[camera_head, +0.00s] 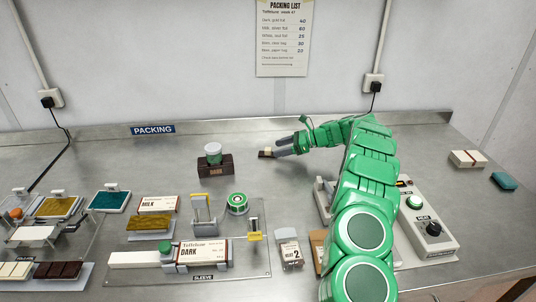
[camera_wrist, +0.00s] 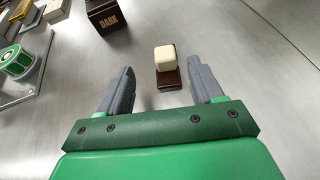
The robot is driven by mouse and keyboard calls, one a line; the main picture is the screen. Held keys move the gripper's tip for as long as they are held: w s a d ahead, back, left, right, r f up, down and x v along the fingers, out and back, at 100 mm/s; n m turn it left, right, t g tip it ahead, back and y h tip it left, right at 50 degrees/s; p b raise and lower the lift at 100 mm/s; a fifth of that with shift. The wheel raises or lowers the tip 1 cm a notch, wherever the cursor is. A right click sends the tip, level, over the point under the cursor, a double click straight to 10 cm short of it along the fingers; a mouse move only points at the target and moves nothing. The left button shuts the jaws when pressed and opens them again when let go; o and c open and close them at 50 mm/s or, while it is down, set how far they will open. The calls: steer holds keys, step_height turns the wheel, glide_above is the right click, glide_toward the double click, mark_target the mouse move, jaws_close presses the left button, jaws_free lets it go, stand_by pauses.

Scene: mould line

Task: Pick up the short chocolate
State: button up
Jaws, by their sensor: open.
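A small chocolate piece (camera_head: 266,153) lies on the steel bench just left of my fingertips in the head view. In the wrist view it shows as a cream block (camera_wrist: 164,58) on or against a dark brown piece (camera_wrist: 169,80); I cannot tell if they are one thing. My gripper (camera_head: 276,146) is open and empty, its arm reaching in from the right. In the wrist view my gripper (camera_wrist: 160,72) has a grey finger on each side of the piece, with gaps on both sides. Whether the fingers are level with it or above it is unclear.
A packing fixture (camera_head: 263,272) with a green roll (camera_head: 237,203) and bars is in front. A control box (camera_head: 433,230) sits right of my arm. Bench around the piece is clear.

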mark_target(271, 148)
steer(key=shift+w+x, duration=0.15)
steer(key=shift+x, duration=1.55)
steer(key=shift+w+x, duration=0.2)
steer(key=shift+x, duration=1.5)
steer(key=shift+r, duration=0.1)
steer(key=c, duration=1.1)
steer(key=shift+c, duration=0.2)
